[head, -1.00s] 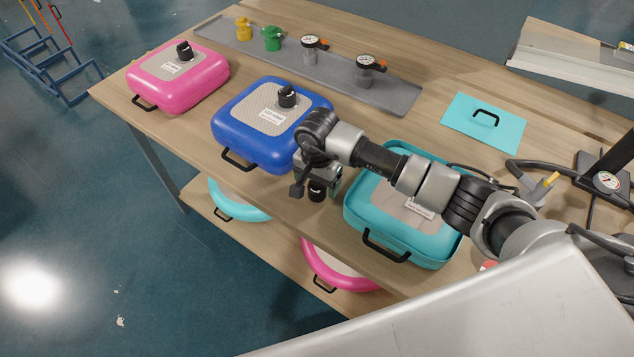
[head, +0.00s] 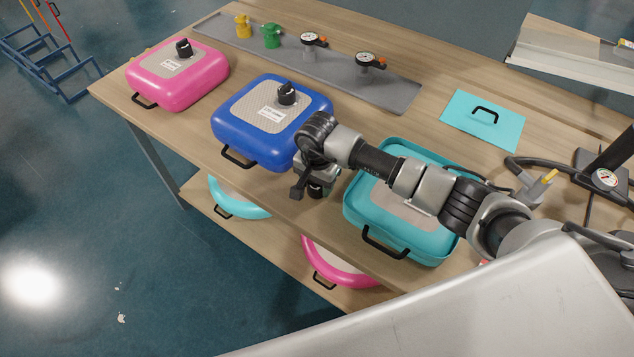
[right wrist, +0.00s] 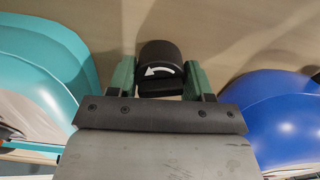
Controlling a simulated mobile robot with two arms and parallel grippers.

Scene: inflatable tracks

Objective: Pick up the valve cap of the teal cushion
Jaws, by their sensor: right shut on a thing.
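The teal cushion (head: 356,222) lies on the table, partly hidden behind my right arm. A black valve cap (right wrist: 160,62) with a white curved arrow sits between the green fingers of my right gripper (right wrist: 160,82). The fingers are shut on it from both sides. In the head view, the right gripper (head: 317,187) is low over the table's front part, between the blue and teal cushions. I cannot tell whether the cap touches the tabletop. My left gripper is not in view.
A blue cushion (head: 243,123) and a pink cushion (head: 205,85), each with a black cap, stand to the left. A grey mat (head: 395,97) holds yellow and green fittings and two gauges. A teal patch (head: 462,120) lies behind. More cushions are on the lower shelf.

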